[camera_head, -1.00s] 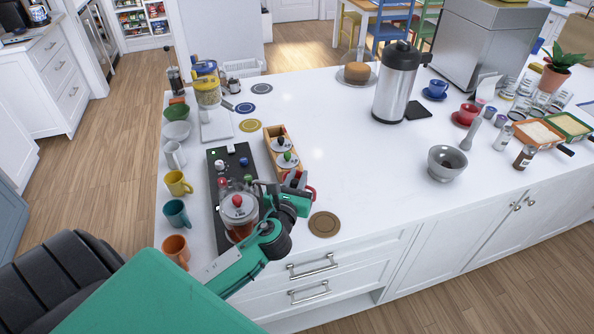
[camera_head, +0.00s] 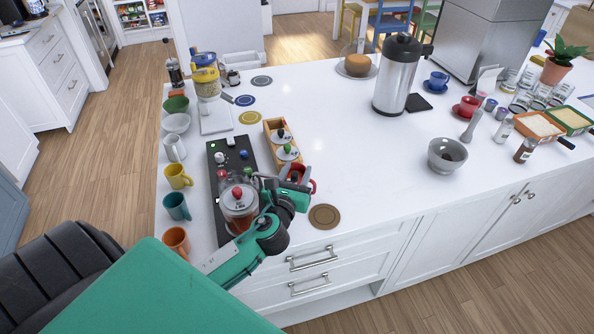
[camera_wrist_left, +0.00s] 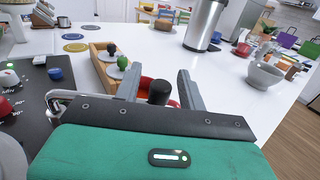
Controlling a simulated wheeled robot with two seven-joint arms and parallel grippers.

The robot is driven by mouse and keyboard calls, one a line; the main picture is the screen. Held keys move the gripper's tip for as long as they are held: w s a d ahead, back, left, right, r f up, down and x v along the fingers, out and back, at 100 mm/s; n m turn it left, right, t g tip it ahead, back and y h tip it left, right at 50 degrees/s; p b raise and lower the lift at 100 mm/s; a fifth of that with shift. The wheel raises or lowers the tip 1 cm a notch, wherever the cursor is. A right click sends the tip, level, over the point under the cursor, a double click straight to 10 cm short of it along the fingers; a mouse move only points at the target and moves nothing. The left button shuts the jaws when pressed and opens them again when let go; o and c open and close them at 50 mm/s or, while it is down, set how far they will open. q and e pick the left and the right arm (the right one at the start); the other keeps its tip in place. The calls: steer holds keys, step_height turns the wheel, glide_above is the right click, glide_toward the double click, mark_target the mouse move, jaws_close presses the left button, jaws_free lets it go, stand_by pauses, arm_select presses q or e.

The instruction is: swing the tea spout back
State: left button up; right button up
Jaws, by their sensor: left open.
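My left gripper (camera_head: 297,180) is open at the front end of the wooden tray. In the left wrist view its two grey fingers (camera_wrist_left: 160,90) stand on either side of a black knob (camera_wrist_left: 158,92), with a red thing (camera_wrist_left: 147,84) behind it. I cannot tell whether the fingers touch the knob. The glass tea jar (camera_head: 239,206) with a red lid knob stands on the black panel (camera_head: 218,160), left of my gripper. A bent metal bar (camera_wrist_left: 57,97) shows left of the gripper; I cannot tell if it is the tea spout. My right gripper is not in view.
The wooden tray (camera_head: 269,135) holds canisters with dark and green knobs. Several coloured cups (camera_head: 176,206) line the left counter edge. A brown coaster (camera_head: 324,216) lies right of my gripper. A steel dispenser (camera_head: 399,75) and grey bowl (camera_head: 447,155) stand further right. The middle counter is clear.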

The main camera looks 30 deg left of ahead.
arm_select(q)
steer(key=b+v, duration=0.3)
steer(key=v, duration=1)
steer(key=shift+b, duration=0.3)
steer(key=shift+r, duration=0.1)
